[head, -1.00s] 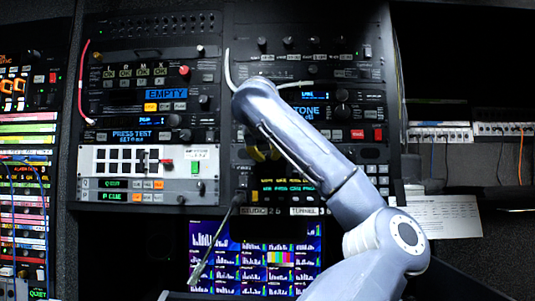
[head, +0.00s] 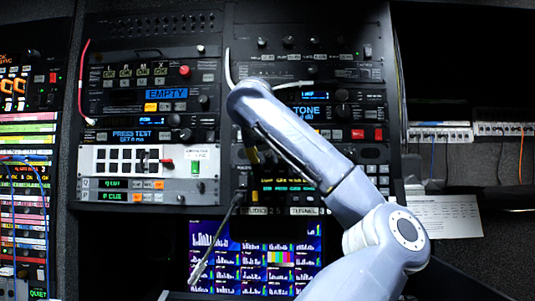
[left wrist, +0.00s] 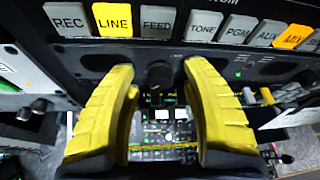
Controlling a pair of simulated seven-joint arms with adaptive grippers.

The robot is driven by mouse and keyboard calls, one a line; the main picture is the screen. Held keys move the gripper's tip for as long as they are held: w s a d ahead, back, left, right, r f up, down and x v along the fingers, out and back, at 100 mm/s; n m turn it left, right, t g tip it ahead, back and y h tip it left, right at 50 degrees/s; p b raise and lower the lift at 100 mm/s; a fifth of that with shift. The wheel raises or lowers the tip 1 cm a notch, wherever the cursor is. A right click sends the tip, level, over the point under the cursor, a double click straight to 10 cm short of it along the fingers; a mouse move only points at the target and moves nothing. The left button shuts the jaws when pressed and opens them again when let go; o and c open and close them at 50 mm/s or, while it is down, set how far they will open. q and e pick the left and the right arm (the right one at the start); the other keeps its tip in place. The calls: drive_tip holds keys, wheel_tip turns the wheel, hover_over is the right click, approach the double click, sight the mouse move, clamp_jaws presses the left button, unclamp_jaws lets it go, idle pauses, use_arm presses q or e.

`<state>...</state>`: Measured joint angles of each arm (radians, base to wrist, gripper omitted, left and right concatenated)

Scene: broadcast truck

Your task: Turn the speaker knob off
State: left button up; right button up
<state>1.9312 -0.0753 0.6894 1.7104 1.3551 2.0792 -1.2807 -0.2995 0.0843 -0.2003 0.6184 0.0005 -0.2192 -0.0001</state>
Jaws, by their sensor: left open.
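My left gripper (head: 252,155) is mostly hidden behind my own pale arm in the head view; only a bit of its yellow fingers shows, in front of the right-hand rack panel. In the left wrist view its two yellow fingers (left wrist: 158,70) are open. A dark round knob (left wrist: 159,77) shows in the gap between the fingertips, below a row of lit buttons. I cannot tell whether the fingers touch it, and no label on it is readable. My right gripper is in neither view.
A thin gooseneck rod (head: 215,245) rises in front of the monitor (head: 270,270). A white cable (head: 290,85) loops by my arm.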

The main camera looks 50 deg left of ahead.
use_arm(q)
drive_tip(key=v, duration=1.1)
drive_tip(key=shift+s+d, duration=0.25)
drive_tip(key=shift+s, duration=0.1)
drive_tip(key=shift+r, duration=0.15)
